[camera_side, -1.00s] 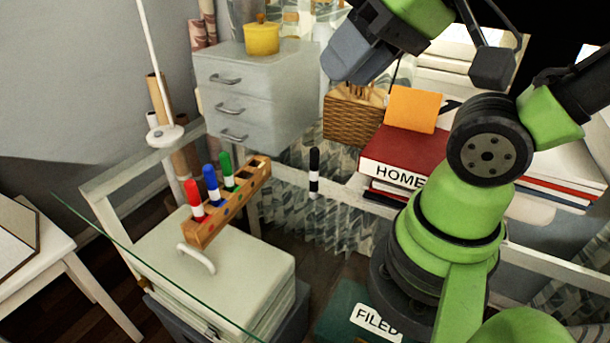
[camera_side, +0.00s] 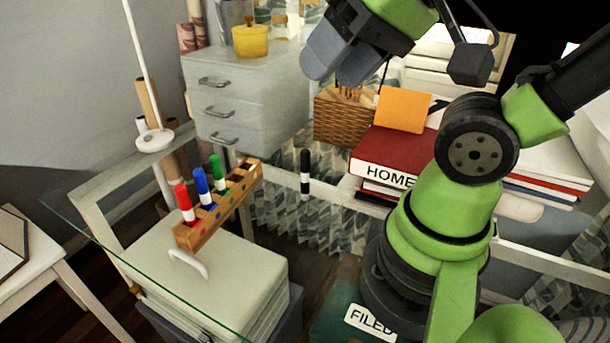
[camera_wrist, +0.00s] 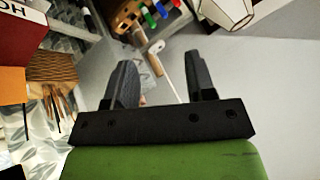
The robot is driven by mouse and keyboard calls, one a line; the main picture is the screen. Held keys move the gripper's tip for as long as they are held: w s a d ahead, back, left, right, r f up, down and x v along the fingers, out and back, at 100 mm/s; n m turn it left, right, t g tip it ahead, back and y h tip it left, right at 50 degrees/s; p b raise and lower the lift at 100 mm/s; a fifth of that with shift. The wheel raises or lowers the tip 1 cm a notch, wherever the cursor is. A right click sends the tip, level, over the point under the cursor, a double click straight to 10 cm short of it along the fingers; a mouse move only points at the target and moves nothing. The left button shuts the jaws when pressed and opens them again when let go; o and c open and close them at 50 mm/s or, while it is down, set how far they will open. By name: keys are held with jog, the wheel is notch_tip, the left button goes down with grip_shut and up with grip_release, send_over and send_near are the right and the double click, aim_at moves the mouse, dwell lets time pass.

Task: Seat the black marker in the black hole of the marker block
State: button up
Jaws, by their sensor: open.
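The black marker (camera_side: 305,172), with a white band, stands upright on the glass table, apart from everything. The wooden marker block (camera_side: 212,212) is to its left. A red marker (camera_side: 184,202), a blue marker (camera_side: 201,184) and a green marker (camera_side: 216,168) stand in it; the far right end has no marker. The hole colours are too small to tell. My gripper (camera_side: 338,62) is open and empty, well above the table, above and right of the black marker. In the wrist view its two fingers (camera_wrist: 162,75) are apart, and the block (camera_wrist: 148,40) shows beyond them.
A grey drawer unit (camera_side: 250,95) with a yellow pot (camera_side: 252,40) stands behind. A wicker basket (camera_side: 341,118) and a red book (camera_side: 392,152) with an orange note (camera_side: 403,109) are at right. The glass around the black marker is clear.

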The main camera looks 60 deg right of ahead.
jog(key=w+d+f+m+g+h, duration=0.1)
jog(key=w+d+f+m+g, duration=0.15)
jog(key=w+m, duration=0.4)
jog(key=m+g+h, duration=0.1)
jog(key=m+g, duration=0.4)
jog(key=m, duration=1.5)
send_over(304, 150)
jog(key=shift+t, duration=0.25)
jog(key=f, duration=1.2)
jog(key=shift+a, duration=0.2)
jog(key=shift+d+f+m, duration=0.15)
jog(key=shift+f+m, duration=0.2)
jog(key=f, duration=1)
jog(key=shift+s, duration=0.2)
jog(key=shift+r, duration=0.1)
jog(key=shift+c, duration=0.4)
grip_shut()
